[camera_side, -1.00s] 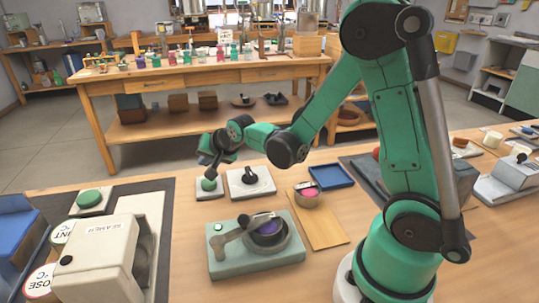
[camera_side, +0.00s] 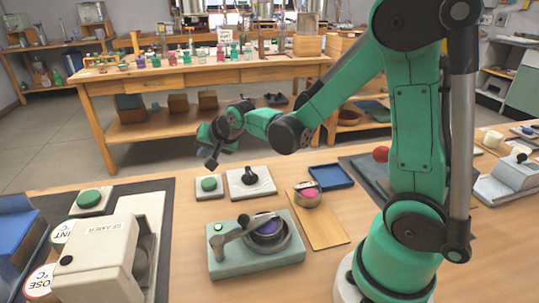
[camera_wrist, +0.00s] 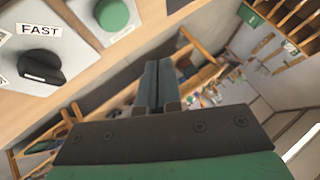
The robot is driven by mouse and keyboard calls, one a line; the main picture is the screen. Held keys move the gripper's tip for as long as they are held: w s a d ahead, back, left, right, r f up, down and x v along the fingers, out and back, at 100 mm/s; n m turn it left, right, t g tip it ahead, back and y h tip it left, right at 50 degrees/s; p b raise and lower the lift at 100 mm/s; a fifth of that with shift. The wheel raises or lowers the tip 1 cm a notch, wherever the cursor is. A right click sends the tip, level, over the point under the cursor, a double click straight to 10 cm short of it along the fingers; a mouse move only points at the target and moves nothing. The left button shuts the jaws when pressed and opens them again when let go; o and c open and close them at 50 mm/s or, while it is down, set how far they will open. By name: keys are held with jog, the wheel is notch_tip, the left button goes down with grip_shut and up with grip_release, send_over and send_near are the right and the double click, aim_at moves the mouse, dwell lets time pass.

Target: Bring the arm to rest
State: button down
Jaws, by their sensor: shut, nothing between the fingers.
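My gripper (camera_side: 211,162) is in the air above the back edge of the workbench (camera_side: 330,262) in the side view. It hangs above and behind a white plate with a green button (camera_side: 209,184). In the wrist view its two fingers (camera_wrist: 157,85) lie together with nothing between them. The wrist view also shows the green button (camera_wrist: 113,14) at the top and a black knob (camera_wrist: 41,67) beside a label reading FAST. In the side view that knob (camera_side: 251,177) sits on a white plate right of the button. My gripper is apart from both.
A grey-green device (camera_side: 225,262) with a lever and purple-filled cup stands mid-bench. A cream machine labelled STEAMER (camera_side: 100,265) is at front left. A blue tray (camera_side: 331,177) and a tin with pink contents (camera_side: 309,197) are right of the knob. Behind is another wooden table (camera_side: 215,78).

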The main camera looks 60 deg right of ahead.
jog(key=s+a+r+n+g, duration=0.1)
jog(key=s+a+r+n, duration=0.1)
jog(key=s+n, duration=0.3)
jog(key=s+a+r+n+y, duration=0.1)
jog(key=s+a+n, duration=0.3)
jog(key=s, duration=0.5)
jog(key=shift+s+a+r+n+g, duration=0.15)
jog(key=shift+a+r+n+g, duration=0.2)
jog(key=shift+r+n, duration=0.35)
dwell(1.2)
